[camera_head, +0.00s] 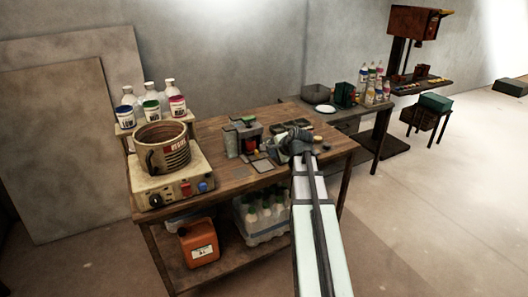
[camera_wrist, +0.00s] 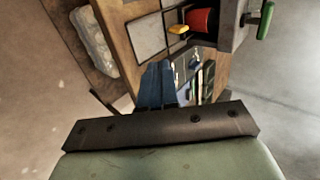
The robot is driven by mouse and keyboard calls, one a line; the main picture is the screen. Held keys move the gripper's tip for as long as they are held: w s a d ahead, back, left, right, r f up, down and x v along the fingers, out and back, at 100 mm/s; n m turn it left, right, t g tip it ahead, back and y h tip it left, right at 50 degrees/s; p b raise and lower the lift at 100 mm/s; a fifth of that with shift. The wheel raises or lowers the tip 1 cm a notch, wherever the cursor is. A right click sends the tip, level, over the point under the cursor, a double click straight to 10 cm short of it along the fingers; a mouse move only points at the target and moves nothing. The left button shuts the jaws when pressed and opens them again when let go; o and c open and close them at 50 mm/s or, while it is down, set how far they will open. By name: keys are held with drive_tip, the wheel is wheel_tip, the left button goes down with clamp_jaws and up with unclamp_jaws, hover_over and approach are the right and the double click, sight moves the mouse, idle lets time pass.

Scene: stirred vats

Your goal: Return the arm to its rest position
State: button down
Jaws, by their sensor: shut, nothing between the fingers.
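My arm reaches up from the bottom of the head view, and my gripper (camera_head: 290,142) is over the right part of the wooden workbench (camera_head: 210,137). In the wrist view the blue-grey fingers of my gripper (camera_wrist: 157,68) are together with nothing held between them. The head view shows the gripper small and dark, so its fingers are hard to make out there. The arm and gripper hide part of the bench's right end. The wrist view also shows part of the bench top, turned on its side.
A brown pot (camera_head: 162,148) stands on a cream hotplate (camera_head: 170,182) at the bench's left end. Lidded jars (camera_head: 151,110) stand behind it. An orange canister (camera_head: 199,242) and wrapped bottles (camera_head: 262,217) are on the lower shelf. A side table with a pan (camera_head: 318,94) is behind.

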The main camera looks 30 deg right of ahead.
drive_tip(key=shift+s+r, duration=0.1)
drive_tip(key=s+a+f+n+g, duration=0.4)
drive_tip(key=s+f, duration=0.3)
drive_tip(key=f, duration=0.5)
drive_tip(key=s+a+f+n+g, duration=0.2)
drive_tip(key=s+a+f+n, duration=0.4)
drive_tip(key=f, duration=0.5)
drive_tip(key=s+a+f+n+g, duration=0.35)
drive_tip(key=s+f, duration=0.45)
drive_tip(key=f, duration=0.4)
drive_tip(key=s+a+f+n+g, duration=0.1)
drive_tip(key=s+a+f+g, duration=0.1)
drive_tip(key=s+a+f, duration=0.3)
drive_tip(key=s+a+f+n+g, duration=0.2)
drive_tip(key=s+a+f, duration=0.3)
drive_tip(key=s, duration=0.8)
drive_tip(key=s+a+f+n+g, duration=0.1)
drive_tip(key=s+a+f+g, duration=0.1)
drive_tip(key=s+a+f, duration=0.3)
drive_tip(key=s+f, duration=0.3)
drive_tip(key=s, duration=0.1)
drive_tip(key=shift+s+a+g, duration=0.2)
drive_tip(key=shift+g, duration=0.15)
drive_tip(key=c, duration=1.9)
unclamp_jaws()
drive_tip(key=shift+n, duration=0.25)
